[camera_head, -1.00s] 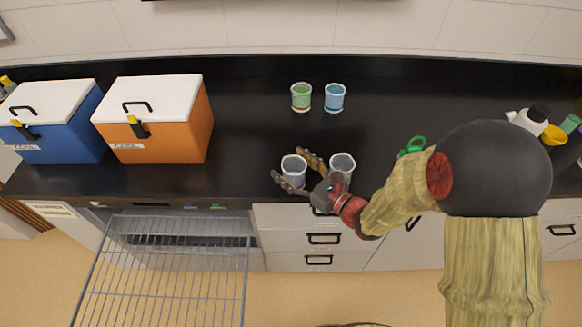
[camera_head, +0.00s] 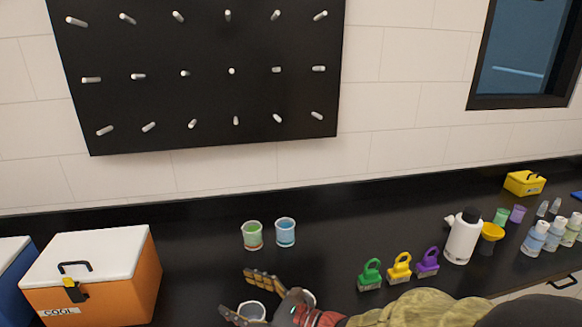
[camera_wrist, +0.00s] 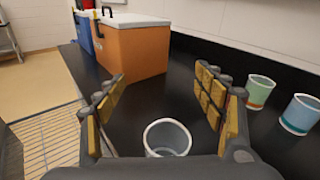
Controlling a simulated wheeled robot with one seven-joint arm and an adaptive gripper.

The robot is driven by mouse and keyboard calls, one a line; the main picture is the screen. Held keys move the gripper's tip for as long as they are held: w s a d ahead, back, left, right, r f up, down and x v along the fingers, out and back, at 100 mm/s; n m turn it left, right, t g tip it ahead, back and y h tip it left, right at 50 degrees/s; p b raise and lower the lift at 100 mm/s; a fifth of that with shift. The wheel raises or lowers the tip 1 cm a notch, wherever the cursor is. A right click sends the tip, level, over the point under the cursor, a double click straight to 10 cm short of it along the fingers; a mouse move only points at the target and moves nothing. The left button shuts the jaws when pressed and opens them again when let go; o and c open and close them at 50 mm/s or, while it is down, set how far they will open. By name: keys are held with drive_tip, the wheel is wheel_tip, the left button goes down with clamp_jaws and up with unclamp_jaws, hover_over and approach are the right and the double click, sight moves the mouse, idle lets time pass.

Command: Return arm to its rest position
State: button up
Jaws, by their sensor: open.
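My gripper (camera_head: 247,293) is open over the front of the black counter, at the bottom of the head view. Its two fingers stand apart in the wrist view (camera_wrist: 160,100), with no object held between them. A whitish cup (camera_head: 251,311) stands just beyond or between the fingers; it also shows in the wrist view (camera_wrist: 167,138). A green-filled cup (camera_head: 252,235) and a blue-filled cup (camera_head: 285,232) stand side by side farther back.
An orange cooler (camera_head: 95,275) stands left, with a blue cooler (camera_head: 12,270) beside it. Green (camera_head: 370,275), yellow (camera_head: 399,268) and purple (camera_head: 428,262) handled items and a white bottle (camera_head: 462,237) stand right. A black pegboard (camera_head: 205,100) hangs on the wall.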

drive_tip(key=s+d+r+n+g+h, duration=0.1)
drive_tip(key=s+d+n+g+h, duration=0.2)
drive_tip(key=s+n, duration=0.45)
drive_tip(key=s+d+r+n+g+h, duration=0.1)
drive_tip(key=s+d+n+g+h, duration=0.1)
drive_tip(key=s+d+n+g, duration=0.4)
drive_tip(key=s+d+r+n+t+h, duration=0.1)
drive_tip(key=s+d+n+t+h, duration=0.1)
drive_tip(key=d, duration=0.5)
drive_tip(key=s+d+n+t+h, duration=0.2)
drive_tip(key=d+n+h, duration=0.1)
drive_tip(key=d, duration=0.5)
drive_tip(key=s+d+r+n+t+h, duration=0.1)
drive_tip(key=s+d+n+t+h, duration=0.1)
drive_tip(key=d+h, duration=0.3)
drive_tip(key=d+n, duration=0.1)
drive_tip(key=d, duration=0.2)
drive_tip(key=shift+d+r+n+t, duration=0.2)
drive_tip(key=shift+r+n+t, duration=0.15)
drive_tip(key=shift+t, duration=0.05)
drive_tip(key=shift+c, duration=0.7)
